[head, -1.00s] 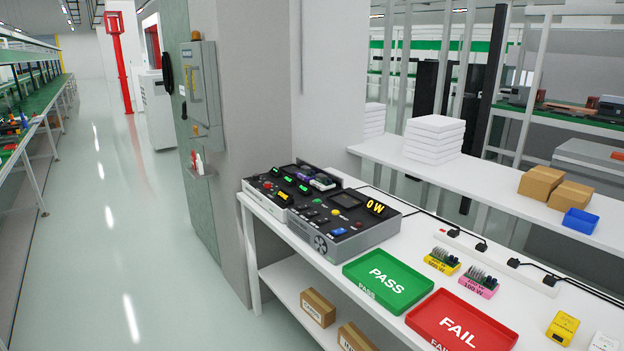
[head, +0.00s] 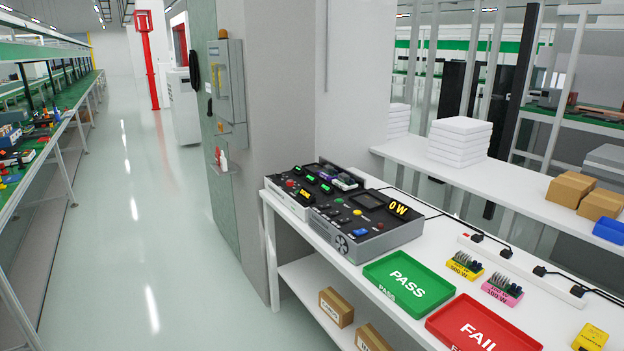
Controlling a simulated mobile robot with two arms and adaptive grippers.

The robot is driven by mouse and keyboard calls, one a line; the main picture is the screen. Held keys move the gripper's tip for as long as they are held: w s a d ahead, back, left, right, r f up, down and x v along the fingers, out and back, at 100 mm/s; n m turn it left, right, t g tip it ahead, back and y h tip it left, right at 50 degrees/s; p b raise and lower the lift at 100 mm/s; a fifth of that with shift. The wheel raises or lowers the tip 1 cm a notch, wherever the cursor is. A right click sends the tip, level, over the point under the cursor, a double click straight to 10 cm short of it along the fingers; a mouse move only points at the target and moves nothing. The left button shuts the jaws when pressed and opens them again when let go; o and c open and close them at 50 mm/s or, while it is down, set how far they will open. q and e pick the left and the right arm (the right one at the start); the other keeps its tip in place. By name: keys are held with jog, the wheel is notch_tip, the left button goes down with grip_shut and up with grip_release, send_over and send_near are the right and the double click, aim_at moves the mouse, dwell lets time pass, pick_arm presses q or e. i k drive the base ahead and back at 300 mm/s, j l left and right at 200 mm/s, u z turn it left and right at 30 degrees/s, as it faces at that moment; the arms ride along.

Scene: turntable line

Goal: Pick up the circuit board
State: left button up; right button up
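No circuit board can be made out for certain. Small parts (head: 18,150) in red, blue and green lie on the green bench at the left edge, too small to tell apart. A small light-coloured item (head: 345,181) sits at the back of the black test unit (head: 345,212) on the white table; I cannot tell what it is. Small blocks with upright components stand on the same table, one yellow (head: 465,266) and one pink (head: 502,290). Neither of my grippers is in view.
The white table (head: 284,222) holds a green PASS tray (head: 408,306) and a red FAIL tray (head: 440,325). A power strip (head: 519,266) with cables runs behind them. A grey pillar (head: 283,110) stands left of the table. The aisle floor (head: 150,230) is clear.

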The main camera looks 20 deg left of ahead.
aim_at(329, 173)
jog(key=i+j+z, duration=0.3)
jog(key=i+j, duration=0.45)
jog(key=j, duration=0.15)
